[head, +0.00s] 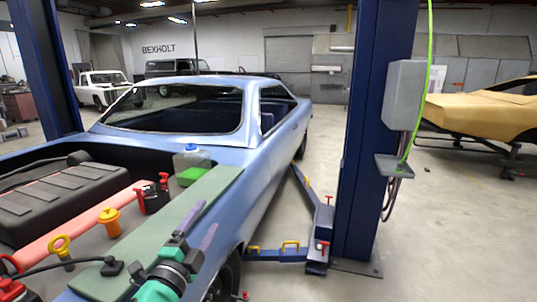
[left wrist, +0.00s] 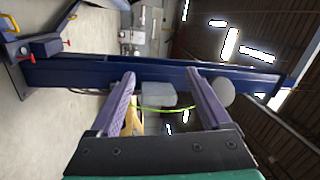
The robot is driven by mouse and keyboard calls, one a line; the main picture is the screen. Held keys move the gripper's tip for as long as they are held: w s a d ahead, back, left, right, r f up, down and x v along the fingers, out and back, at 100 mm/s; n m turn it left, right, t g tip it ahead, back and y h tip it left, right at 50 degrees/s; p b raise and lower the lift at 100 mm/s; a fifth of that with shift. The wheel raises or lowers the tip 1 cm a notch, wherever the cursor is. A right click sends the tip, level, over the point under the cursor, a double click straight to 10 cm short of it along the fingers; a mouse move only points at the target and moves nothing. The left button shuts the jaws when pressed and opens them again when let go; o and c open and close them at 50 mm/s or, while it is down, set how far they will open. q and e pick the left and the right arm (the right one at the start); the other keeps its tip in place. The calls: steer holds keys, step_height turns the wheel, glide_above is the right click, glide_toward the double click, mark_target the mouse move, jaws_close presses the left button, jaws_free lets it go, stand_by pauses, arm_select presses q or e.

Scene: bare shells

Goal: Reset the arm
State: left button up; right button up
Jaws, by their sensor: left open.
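My left arm comes in from the bottom of the head view, with a teal and black wrist. My left gripper (head: 207,217) has two purple fingers spread apart and pointing away over the fender of the blue car (head: 262,160). In the left wrist view the gripper (left wrist: 160,78) is open, with nothing between its fingers. Behind the fingers there, the blue lift post (left wrist: 75,72) lies sideways, because the picture is turned. My right gripper is in neither view.
The open engine bay holds a black engine cover (head: 50,195), a yellow cap (head: 110,220) and a fluid bottle (head: 190,158). A blue lift post (head: 370,130) with a grey box (head: 404,95) stands right of the car. Clear floor lies further right, before a tan car body (head: 480,112).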

arm_select(q)
steer(key=s+a+f+n+g+y, duration=0.2)
steer(key=s+a+f+n+g, duration=0.15)
steer(key=f, duration=0.25)
steer(key=s+a+f+n+g+y, duration=0.1)
steer(key=s+a+f+n+g, duration=0.1)
steer(key=f+n, duration=0.3)
steer(key=s+a+f+n+g+y, duration=0.2)
steer(key=a+f+n, duration=0.1)
steer(key=f, duration=0.5)
steer(key=s+f+n+g, duration=0.5)
steer(key=s+f+g, duration=0.4)
steer(key=s, duration=0.7)
step_height(320, 180, down, 23)
steer(key=s, duration=0.2)
steer(key=s+a+f+g, duration=0.1)
steer(key=s+a+f, duration=0.2)
steer(key=s+f, duration=1.3)
steer(key=shift+s+m+g+h, duration=0.35)
steer(key=shift+s+m, duration=0.1)
steer(key=shift+s, duration=0.3)
steer(key=shift+a, duration=0.1)
